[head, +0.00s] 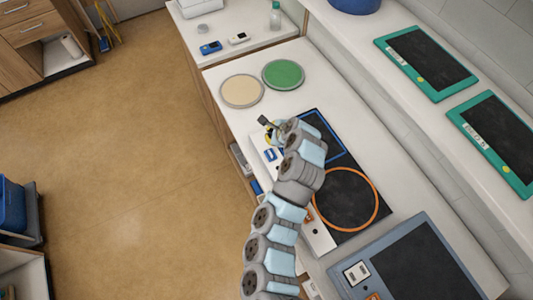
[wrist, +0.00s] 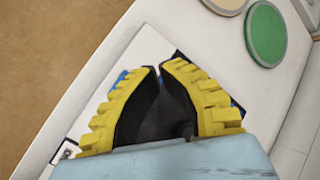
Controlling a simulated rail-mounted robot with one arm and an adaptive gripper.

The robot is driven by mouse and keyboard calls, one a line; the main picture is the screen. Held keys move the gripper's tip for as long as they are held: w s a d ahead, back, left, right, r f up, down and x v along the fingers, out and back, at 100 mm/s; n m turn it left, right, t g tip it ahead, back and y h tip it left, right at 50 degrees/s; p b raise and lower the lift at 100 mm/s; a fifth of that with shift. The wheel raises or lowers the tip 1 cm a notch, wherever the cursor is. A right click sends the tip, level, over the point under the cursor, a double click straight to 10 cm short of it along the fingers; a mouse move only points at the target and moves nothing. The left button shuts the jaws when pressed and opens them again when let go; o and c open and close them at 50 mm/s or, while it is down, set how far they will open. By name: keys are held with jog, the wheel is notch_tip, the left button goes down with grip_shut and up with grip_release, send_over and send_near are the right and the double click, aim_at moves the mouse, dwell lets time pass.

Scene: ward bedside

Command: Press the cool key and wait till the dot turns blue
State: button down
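A panel with a black top lies on the counter, with a blue square outline (head: 335,150) and an orange ring (head: 375,215). Its white strip (head: 316,236) carries a small blue key-like patch (head: 270,155) beside the blue square. My gripper (head: 266,124) is over the strip's far end, near the blue patch; my arm covers part of the panel. In the wrist view the yellow-ribbed fingers (wrist: 160,68) come together at the tips with nothing seen held. Blue shows behind the left finger (wrist: 122,77). Contact with a key cannot be told. I cannot make out a status dot on this panel.
A beige disc (head: 242,91) and a green disc (head: 283,75) lie beyond the panel. A grey-blue unit (head: 345,282) is at the near end. Two teal-framed boards (head: 425,65) with yellow dots lie on the raised shelf at right. Floor at left is open.

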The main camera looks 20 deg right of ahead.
jog(key=shift+s+a+r, duration=0.1)
jog(key=shift+s+a, duration=0.1)
jog(key=shift+a, duration=0.05)
dwell(0.4)
jog(key=b, duration=0.4)
send_near(266, 148)
jog(key=shift+w+r+x, duration=0.15)
jog(key=shift+x, duration=1.1)
jog(key=shift+w+r+x, duration=0.1)
jog(key=shift+w+x, duration=0.1)
jog(key=shift+x, duration=1.1)
jog(key=shift+f, duration=0.1)
jog(key=shift+f+b, duration=0.35)
jog(key=shift+b, duration=0.05)
jog(key=shift+f, duration=0.4)
jog(key=shift+r, duration=0.85)
